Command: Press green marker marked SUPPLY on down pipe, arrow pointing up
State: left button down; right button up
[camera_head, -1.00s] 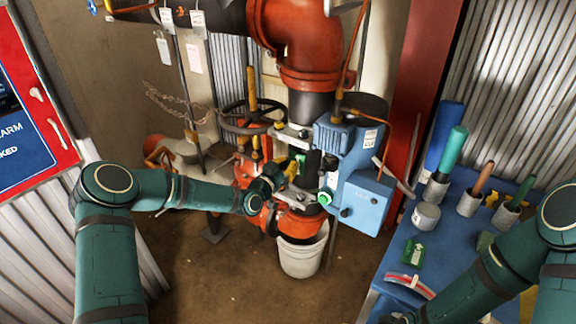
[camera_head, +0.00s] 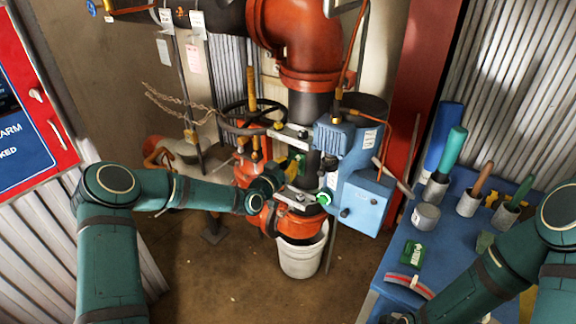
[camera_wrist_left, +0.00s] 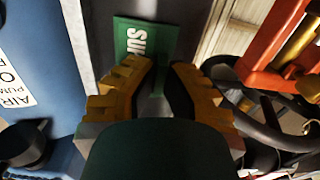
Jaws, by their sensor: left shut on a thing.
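My left gripper (camera_head: 286,178) is at the dark down pipe (camera_head: 311,106), below the red elbow. It is shut on the green marker (camera_head: 300,163), which also shows in the left wrist view (camera_wrist_left: 145,38) at and beyond the yellow fingertips (camera_wrist_left: 160,75). White letters "SUP" show on the marker, and the fingers hide the rest. No arrow can be made out. The marker lies in front of the dark pipe face (camera_wrist_left: 192,22); whether it touches cannot be told. My right arm comes in at the lower right, its gripper outside the picture.
A blue pump box (camera_head: 362,200) stands close right of the pipe. A black handwheel (camera_head: 250,118) and red valve body are close left. A white bucket (camera_head: 302,255) sits below. The blue table (camera_head: 452,240) holds another green marker (camera_head: 412,253), a tin and several tools in cups.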

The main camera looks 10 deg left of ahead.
pick_arm(q)
jog(key=shift+w, duration=0.25)
dwell(0.9)
jog(key=c, duration=1)
grip_release()
jog(key=shift+d, duration=0.1)
jog(key=v, duration=1.2)
jog(key=s+d+f+n+g, duration=0.2)
jog(key=s+d+f+g, duration=0.65)
jog(key=f, duration=0.45)
jog(key=s+d+f+n+g, duration=0.1)
jog(key=s+f+g, duration=0.1)
jog(key=s, duration=0.4)
jog(key=s+d+f+n+g+y, duration=0.1)
jog(key=s+f+g, duration=0.1)
jog(key=s, duration=0.4)
jog(key=s+d+f+n+g+y, duration=0.1)
jog(key=s+f+g, duration=0.1)
jog(key=s, duration=0.5)
jog(key=shift+d+f+n+g, duration=0.3)
jog(key=shift+d+f+g, duration=0.05)
jog(key=shift+f, duration=0.4)
